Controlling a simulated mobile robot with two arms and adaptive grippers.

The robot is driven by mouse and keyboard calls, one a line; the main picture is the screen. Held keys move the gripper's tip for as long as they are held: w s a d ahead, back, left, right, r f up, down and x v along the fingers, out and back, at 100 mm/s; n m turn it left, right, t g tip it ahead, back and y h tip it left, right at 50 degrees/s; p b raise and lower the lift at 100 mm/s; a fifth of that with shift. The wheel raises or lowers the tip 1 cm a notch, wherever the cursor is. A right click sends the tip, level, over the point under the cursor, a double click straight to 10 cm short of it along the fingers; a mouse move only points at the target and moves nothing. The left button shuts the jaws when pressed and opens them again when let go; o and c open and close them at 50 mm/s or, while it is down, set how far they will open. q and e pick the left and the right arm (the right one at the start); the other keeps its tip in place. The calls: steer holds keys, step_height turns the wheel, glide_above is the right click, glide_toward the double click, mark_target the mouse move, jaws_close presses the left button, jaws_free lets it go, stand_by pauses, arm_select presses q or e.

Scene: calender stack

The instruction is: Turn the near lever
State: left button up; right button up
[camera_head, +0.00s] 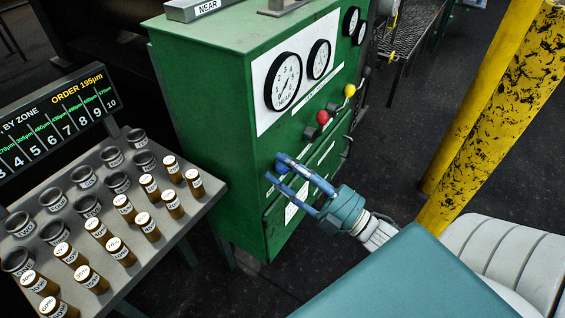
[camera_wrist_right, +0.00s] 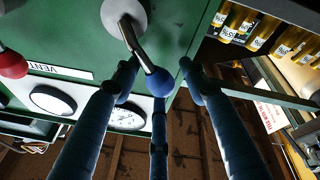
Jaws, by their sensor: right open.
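The green cabinet (camera_head: 200,110) carries a NEAR sign (camera_head: 207,8) on top. A lever with a blue ball knob (camera_wrist_right: 159,82) and a bent metal shaft comes out of a round grey hub (camera_wrist_right: 124,14) on its front. In the head view the blue knob (camera_head: 281,168) is partly hidden by my right gripper (camera_head: 277,167). My right gripper is open, its blue fingers pointing at the cabinet. In the wrist view its fingertips (camera_wrist_right: 158,70) stand around the knob; I cannot tell whether they touch it. My left gripper is not in view.
A red-knobbed lever (camera_head: 322,117) and a yellow-knobbed lever (camera_head: 349,90) sit farther along the panel, below round gauges (camera_head: 284,82). A rack (camera_head: 150,190) of brown bottles stands at left. A yellow post (camera_head: 490,110) stands at right, with dark floor between.

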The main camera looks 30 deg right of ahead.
steer(key=shift+w+a+r, duration=0.1)
steer(key=shift+w+a, duration=0.1)
steer(key=shift+w, duration=0.15)
jaws_close()
